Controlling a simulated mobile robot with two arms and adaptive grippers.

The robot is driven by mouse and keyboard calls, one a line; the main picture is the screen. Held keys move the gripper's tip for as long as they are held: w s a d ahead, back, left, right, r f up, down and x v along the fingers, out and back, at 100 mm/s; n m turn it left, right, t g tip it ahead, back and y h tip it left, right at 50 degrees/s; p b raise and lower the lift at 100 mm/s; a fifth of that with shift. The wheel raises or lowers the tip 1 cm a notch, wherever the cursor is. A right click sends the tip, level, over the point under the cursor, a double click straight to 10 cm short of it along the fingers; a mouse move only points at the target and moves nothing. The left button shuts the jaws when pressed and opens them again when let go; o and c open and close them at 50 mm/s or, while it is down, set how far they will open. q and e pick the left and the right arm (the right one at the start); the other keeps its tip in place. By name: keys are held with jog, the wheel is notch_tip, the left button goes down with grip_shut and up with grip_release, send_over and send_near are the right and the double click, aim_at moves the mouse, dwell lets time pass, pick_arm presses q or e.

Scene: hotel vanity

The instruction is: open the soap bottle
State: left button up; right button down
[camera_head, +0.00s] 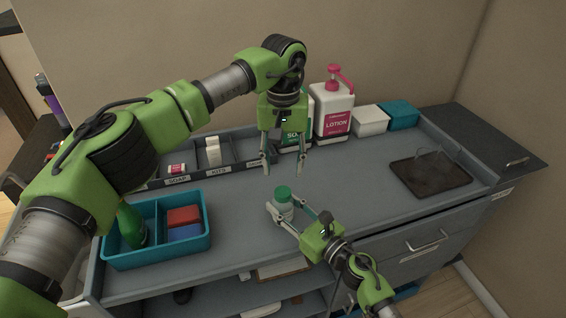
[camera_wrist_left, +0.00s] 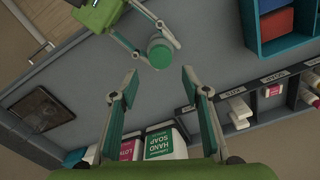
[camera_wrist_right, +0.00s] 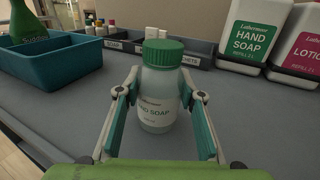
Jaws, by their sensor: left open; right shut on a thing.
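The soap bottle (camera_head: 283,208) is a small clear bottle with a green cap (camera_head: 283,192), upright on the grey counter. In the right wrist view its label reads hand soap (camera_wrist_right: 157,110), and the green cap (camera_wrist_right: 163,52) is on it. My right gripper (camera_head: 284,215) is shut on the bottle body from the front. My left gripper (camera_head: 283,172) is open and empty, pointing down above and behind the cap, apart from it. In the left wrist view the cap (camera_wrist_left: 160,50) lies beyond the open fingertips (camera_wrist_left: 158,80).
A blue divided bin (camera_head: 155,258) holds a green bottle (camera_head: 131,226) and red and blue blocks. Behind stand a labelled organizer (camera_head: 190,176), a hand soap refill (camera_wrist_right: 250,38) and a lotion bottle (camera_head: 332,112). A dark tray (camera_head: 430,175) lies right; the counter between is clear.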

aim_at(283, 191)
pick_arm(q)
notch_tip(283, 191, down, 8)
jog(key=shift+r, duration=0.1)
dwell(0.4)
jog(key=c, duration=1.2)
jog(key=shift+o, duration=0.2)
